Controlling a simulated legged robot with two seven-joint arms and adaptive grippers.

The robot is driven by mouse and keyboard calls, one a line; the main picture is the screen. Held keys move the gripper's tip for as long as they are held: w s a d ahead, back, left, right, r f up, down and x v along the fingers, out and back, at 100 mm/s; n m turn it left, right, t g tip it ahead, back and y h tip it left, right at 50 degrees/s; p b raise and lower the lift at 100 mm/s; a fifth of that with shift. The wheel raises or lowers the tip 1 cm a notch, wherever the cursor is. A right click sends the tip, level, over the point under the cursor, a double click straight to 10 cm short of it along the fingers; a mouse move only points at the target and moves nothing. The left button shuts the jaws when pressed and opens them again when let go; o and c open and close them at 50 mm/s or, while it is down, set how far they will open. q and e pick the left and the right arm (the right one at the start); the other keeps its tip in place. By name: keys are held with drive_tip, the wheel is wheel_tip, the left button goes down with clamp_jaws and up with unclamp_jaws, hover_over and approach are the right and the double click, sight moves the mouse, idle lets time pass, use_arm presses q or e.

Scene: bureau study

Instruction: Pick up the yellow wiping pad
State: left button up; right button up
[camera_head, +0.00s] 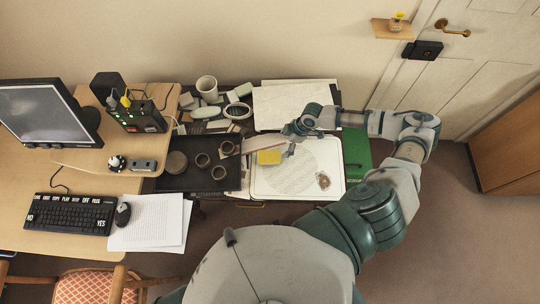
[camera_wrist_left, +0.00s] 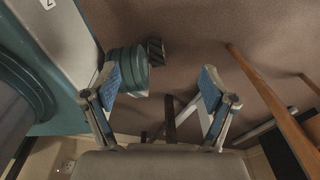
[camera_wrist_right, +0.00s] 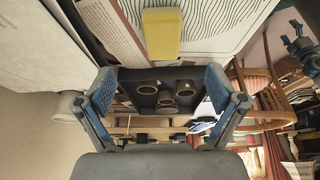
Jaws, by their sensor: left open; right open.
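The yellow wiping pad (camera_head: 269,157) lies at the upper left part of a white board (camera_head: 316,188) that carries a round line pattern. The pad also shows in the right wrist view (camera_wrist_right: 161,35), at the top, beyond my fingers and not between them. My right gripper (camera_head: 291,133) is open and empty, just above and to the right of the pad in the head view; its fingers show well in the right wrist view (camera_wrist_right: 158,84). My left gripper (camera_wrist_left: 160,76) is open and empty over the floor; it does not show in the head view.
A dark tray (camera_head: 180,183) with several round cups stands left of the white board. Stones, a white mug (camera_head: 207,88) and pale sheets (camera_head: 292,104) lie behind. A green box (camera_head: 356,152) is on the right. A desk with keyboard (camera_head: 70,214) and papers is at left.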

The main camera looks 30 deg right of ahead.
hover_over(272, 155)
drive_tip(key=s+d, duration=0.1)
drive_tip(key=d, duration=0.1)
drive_tip(key=f, duration=0.5)
drive_tip(key=shift+a, duration=0.25)
drive_tip(key=shift+a+f, duration=0.15)
drive_tip(key=shift+f, duration=0.8)
drive_tip(key=x, duration=0.3)
drive_tip(key=shift+w+d+f, duration=0.15)
drive_tip(key=shift+d+f, duration=0.05)
drive_tip(key=shift+f, duration=0.25)
drive_tip(key=shift+a+f, duration=0.25)
drive_tip(key=shift+f, duration=0.05)
drive_tip(key=shift+a+r, duration=0.15)
drive_tip(key=shift+a, duration=0.15)
drive_tip(key=shift+c, duration=0.7)
drive_tip(key=c, duration=1)
use_arm(q)
drive_tip(key=shift+w+a+f, duration=0.15)
drive_tip(key=shift+w+a, duration=0.1)
drive_tip(key=shift+a, duration=0.45)
use_arm(e)
drive_tip(key=shift+d, duration=0.15)
drive_tip(key=shift+c, duration=0.2)
